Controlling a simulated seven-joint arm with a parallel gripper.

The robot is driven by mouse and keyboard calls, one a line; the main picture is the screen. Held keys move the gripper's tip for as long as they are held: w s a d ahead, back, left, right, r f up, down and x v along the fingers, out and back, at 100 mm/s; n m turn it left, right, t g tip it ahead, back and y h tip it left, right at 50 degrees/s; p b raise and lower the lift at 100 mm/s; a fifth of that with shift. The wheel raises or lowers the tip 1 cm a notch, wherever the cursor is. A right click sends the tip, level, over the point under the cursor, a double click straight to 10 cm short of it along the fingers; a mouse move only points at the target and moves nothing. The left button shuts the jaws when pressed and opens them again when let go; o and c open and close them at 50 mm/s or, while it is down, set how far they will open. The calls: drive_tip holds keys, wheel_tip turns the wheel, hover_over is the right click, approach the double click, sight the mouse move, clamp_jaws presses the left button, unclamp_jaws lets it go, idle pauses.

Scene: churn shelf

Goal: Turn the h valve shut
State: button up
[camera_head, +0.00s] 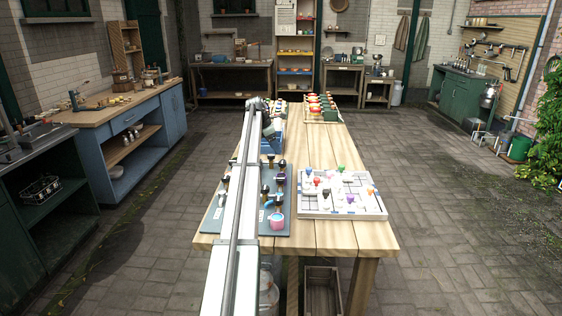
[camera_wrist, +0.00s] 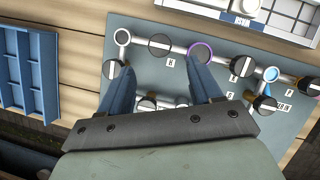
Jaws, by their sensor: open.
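A blue-grey panel (camera_head: 258,224) with pipes and several black-knobbed valves lies on the wooden table, partly hidden by my arm in the head view. In the wrist view the panel (camera_wrist: 200,125) fills the middle. Small white tags sit beside the valves; one tag (camera_wrist: 170,62) lies between my fingertips, but its letter is too small to read surely. A black knob with a white stripe (camera_wrist: 111,69) is by the left fingertip. A purple ring (camera_wrist: 200,50) is at the right fingertip. My gripper (camera_wrist: 161,68) is open above the panel, with nothing visible between its fingers.
A white tray of coloured pieces (camera_head: 342,205) sits right of the panel in the head view. Racks of red and yellow items (camera_head: 322,108) stand at the table's far end. A blue divided tray (camera_wrist: 28,75) is at the left in the wrist view.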

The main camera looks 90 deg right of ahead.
sight(282, 162)
drive_tip(key=x, duration=0.8)
drive_tip(key=shift+s+f, duration=0.15)
drive_tip(key=shift+c, duration=0.3)
drive_tip(key=c, duration=1)
